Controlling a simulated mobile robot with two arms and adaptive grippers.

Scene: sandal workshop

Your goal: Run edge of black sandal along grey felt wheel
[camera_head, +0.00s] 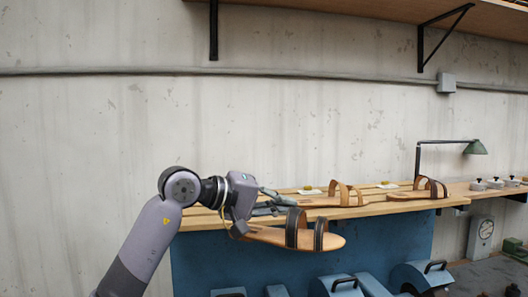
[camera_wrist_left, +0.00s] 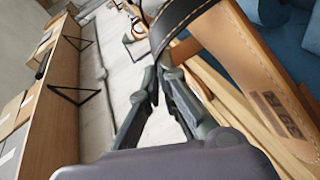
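The black sandal (camera_head: 265,235) has a tan sole and two dark straps. It is in the air in front of the bench, toe to the right. My left gripper (camera_head: 287,198) is above its heel half, with its fingertips at the rear strap. In the left wrist view my left gripper's fingers (camera_wrist_left: 160,74) nearly meet at the black strap of this sandal (camera_wrist_left: 255,75); the sole passes beside the fingers. They look shut on the strap, though the contact is small. I cannot make out a grey felt wheel. My right gripper is not in view.
The wooden bench (camera_head: 390,209) with a blue front carries two more sandals, one in the middle (camera_head: 330,201) and one at right (camera_head: 415,194). Blue machine housings (camera_head: 422,276) stand low in front. A green lamp (camera_head: 475,148) and a dial gauge (camera_head: 481,236) are at right.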

